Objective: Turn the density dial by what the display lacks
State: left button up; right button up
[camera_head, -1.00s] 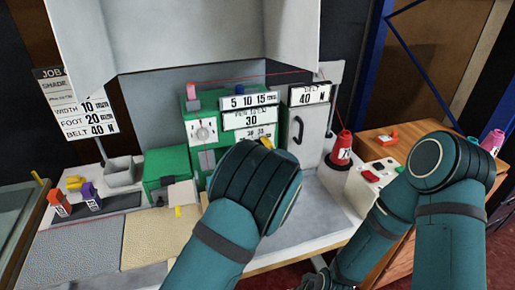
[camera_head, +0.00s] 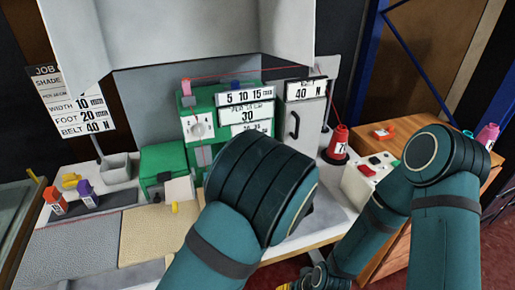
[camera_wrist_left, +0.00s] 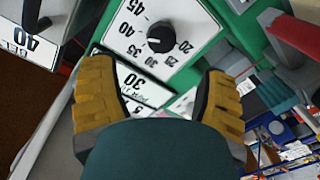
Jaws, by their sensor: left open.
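The density dial is a black round knob (camera_wrist_left: 160,37) on a white plate (camera_wrist_left: 128,28) with numbers from 20 to 45 in the left wrist view. My left gripper (camera_wrist_left: 158,92) is open and empty, its yellow fingers apart, just short of the knob and not touching it. In the head view my left arm hides this gripper and most of the dial. The display (camera_head: 246,116) on the green machine reads 30. The job card (camera_head: 80,103) hangs at the left; its density line is too blurred to read. My right gripper (camera_head: 286,285) barely shows at the bottom edge.
A grey cabinet marked belt 40 N (camera_head: 305,89) stands right of the machine. A red cone (camera_head: 338,141) and a button box (camera_head: 370,176) are further right. Another white dial (camera_head: 198,127) is on the machine's left.

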pick_arm(q)
jog(key=v, duration=0.3)
jog(key=shift+s+d, duration=0.1)
jog(key=shift+s, duration=0.25)
jog(key=shift+r, duration=0.1)
